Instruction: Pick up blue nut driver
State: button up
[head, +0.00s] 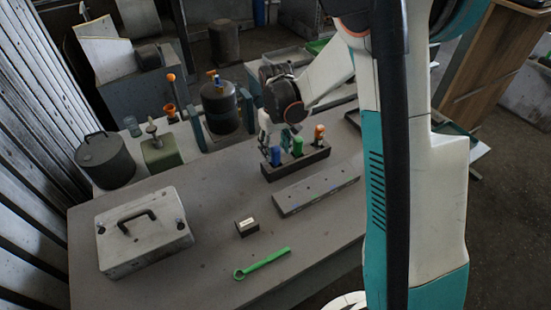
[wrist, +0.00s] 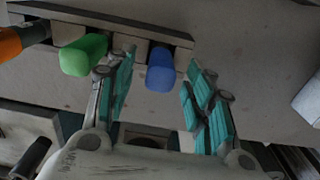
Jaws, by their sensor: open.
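The blue nut driver (head: 275,156) stands upright in a dark rack (head: 301,165) on the table, at the rack's left end in the head view. Only its blue handle shows; the rest is hidden in the rack. In the wrist view the blue handle (wrist: 160,69) lies between the fingers of my gripper (wrist: 157,88). My gripper is open, with a gap visible on both sides of the handle. The left finger is close to the neighbouring green handle (wrist: 84,55). In the head view my gripper (head: 268,145) is at the rack's left end.
A green-handled tool (head: 297,146) and an orange-handled tool (head: 319,133) stand in the same rack. A green wrench (head: 262,263), small dark box (head: 246,227) and grey case (head: 143,232) lie on the table. A black canister (head: 221,106) stands behind.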

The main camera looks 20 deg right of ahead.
jog(key=shift+f, duration=0.9)
grip_shut()
jog(key=shift+r, duration=0.1)
notch_tip(320, 180, up, 20)
jog(key=p, duration=0.3)
jog(key=shift+p, duration=0.35)
